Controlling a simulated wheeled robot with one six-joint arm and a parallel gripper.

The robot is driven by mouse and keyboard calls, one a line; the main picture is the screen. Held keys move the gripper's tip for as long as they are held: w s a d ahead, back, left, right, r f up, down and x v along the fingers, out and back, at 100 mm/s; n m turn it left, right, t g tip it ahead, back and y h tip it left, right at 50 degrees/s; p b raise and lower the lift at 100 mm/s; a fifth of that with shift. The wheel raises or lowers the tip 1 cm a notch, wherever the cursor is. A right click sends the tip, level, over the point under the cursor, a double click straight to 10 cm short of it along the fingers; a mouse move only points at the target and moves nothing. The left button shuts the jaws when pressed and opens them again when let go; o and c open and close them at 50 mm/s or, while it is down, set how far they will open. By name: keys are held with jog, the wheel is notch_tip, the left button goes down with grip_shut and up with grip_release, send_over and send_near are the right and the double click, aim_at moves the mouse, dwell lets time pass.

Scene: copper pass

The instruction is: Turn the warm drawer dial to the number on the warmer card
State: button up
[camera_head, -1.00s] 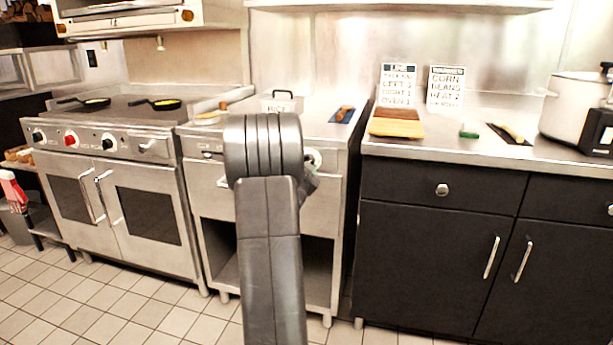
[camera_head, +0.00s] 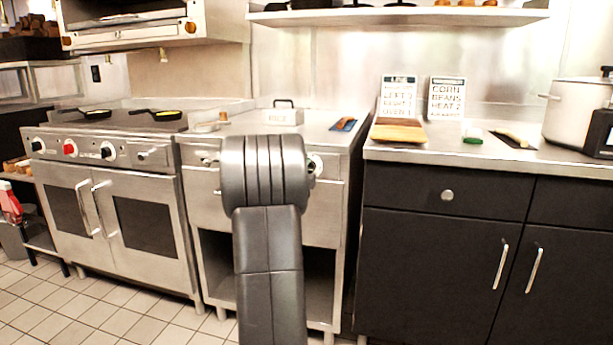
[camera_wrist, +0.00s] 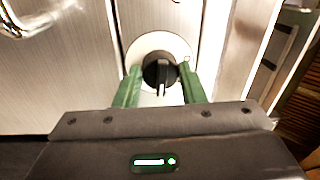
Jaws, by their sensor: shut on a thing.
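The warm drawer dial (camera_wrist: 158,60) is a dark round knob with a raised bar on a pale round plate, in the upper middle of the wrist view. The bar looks upright in that view; no numbers on the plate can be read. My gripper (camera_wrist: 160,85) has its green fingers on both sides of the knob and is shut on it. In the head view my arm hides the gripper; the edge of the dial plate (camera_head: 317,164) shows just right of it. The warmer card (camera_head: 446,99) stands on the right counter and reads CORN, BEANS, HEAT 2.
A second card (camera_head: 398,97) stands left of the warmer card. A wooden board (camera_head: 398,132) and a pot (camera_head: 577,112) are on the right counter. A stove (camera_head: 110,150) with two pans is at left. The drawer unit has an open lower shelf.

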jog(key=shift+m, duration=0.6)
jog(key=o, duration=1)
jog(key=p+v, duration=0.1)
jog(key=v, duration=1.2)
jog(key=shift+s+a, duration=0.2)
jog(key=shift+s, duration=0.15)
jog(key=shift+w, duration=0.1)
jog(key=b+x, duration=0.1)
jog(key=x, duration=1.2)
jog(key=shift+w+d, duration=0.2)
jog(key=shift+w, duration=0.05)
